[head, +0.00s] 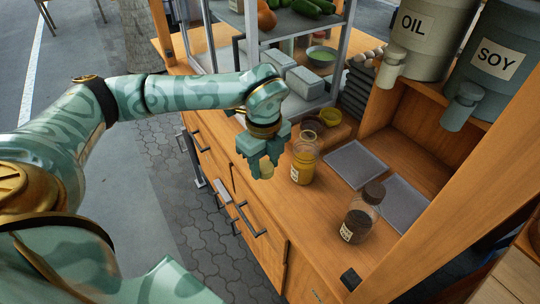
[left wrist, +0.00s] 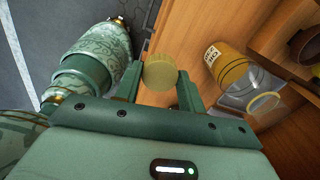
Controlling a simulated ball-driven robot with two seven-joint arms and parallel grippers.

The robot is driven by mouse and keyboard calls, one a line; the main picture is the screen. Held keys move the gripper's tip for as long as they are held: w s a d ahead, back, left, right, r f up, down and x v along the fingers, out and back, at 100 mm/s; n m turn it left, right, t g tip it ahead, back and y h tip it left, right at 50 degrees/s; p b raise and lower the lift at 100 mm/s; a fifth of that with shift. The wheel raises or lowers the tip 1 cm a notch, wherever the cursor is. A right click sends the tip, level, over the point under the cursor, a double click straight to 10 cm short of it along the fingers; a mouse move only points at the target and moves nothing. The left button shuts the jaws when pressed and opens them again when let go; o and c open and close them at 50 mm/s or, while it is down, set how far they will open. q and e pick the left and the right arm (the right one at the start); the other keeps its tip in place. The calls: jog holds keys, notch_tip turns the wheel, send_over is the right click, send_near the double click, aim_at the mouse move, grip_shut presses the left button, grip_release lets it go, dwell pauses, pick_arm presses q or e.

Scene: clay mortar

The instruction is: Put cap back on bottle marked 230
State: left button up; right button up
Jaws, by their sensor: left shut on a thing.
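My left gripper (head: 265,169) is shut on a pale yellow cap (head: 266,170), held over the counter's front edge. The cap also shows between the fingers in the left wrist view (left wrist: 160,72). A clear bottle with yellow contents (head: 303,168) stands uncapped on the counter, just right of the gripper and apart from it. In the left wrist view the bottle (left wrist: 234,72) shows its open mouth; its label is too small to read surely. A second bottle with dark contents and a dark cap (head: 359,216) stands nearer the front right. My right gripper is not in view.
Two grey trays (head: 355,164) (head: 405,204) lie on the wooden counter (head: 318,236) behind the bottles. Small bowls (head: 331,117) stand behind the yellow bottle. OIL (head: 416,38) and SOY (head: 494,65) dispensers stand at the upper right. A metal shelf rises at the back.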

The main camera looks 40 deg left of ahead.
pick_arm(q)
jog(key=m, duration=0.4)
jog(key=d+m, duration=0.1)
jog(key=m, duration=0.1)
jog(key=shift+s+d+r+m, duration=0.1)
jog(key=shift+s+r+m, duration=0.2)
jog(key=shift+s+r, duration=0.05)
jog(key=m, duration=0.4)
jog(key=shift+s+d+r, duration=0.2)
jog(key=shift+d, duration=0.15)
jog(key=m, duration=0.5)
jog(key=s+d+r+m, duration=0.1)
jog(key=m, duration=0.3)
jog(key=d+m, duration=0.1)
jog(key=m, duration=0.4)
jog(key=shift+s+r+m, duration=0.2)
jog(key=shift+s+m, duration=0.1)
jog(key=shift+s, duration=0.05)
jog(key=s+d+m, duration=0.1)
jog(key=m, duration=0.7)
jog(key=s+r+m, duration=0.1)
jog(key=m, duration=0.8)
jog(key=s+d+r+m, duration=0.1)
jog(key=m, duration=0.8)
jog(key=shift+s+d, duration=0.3)
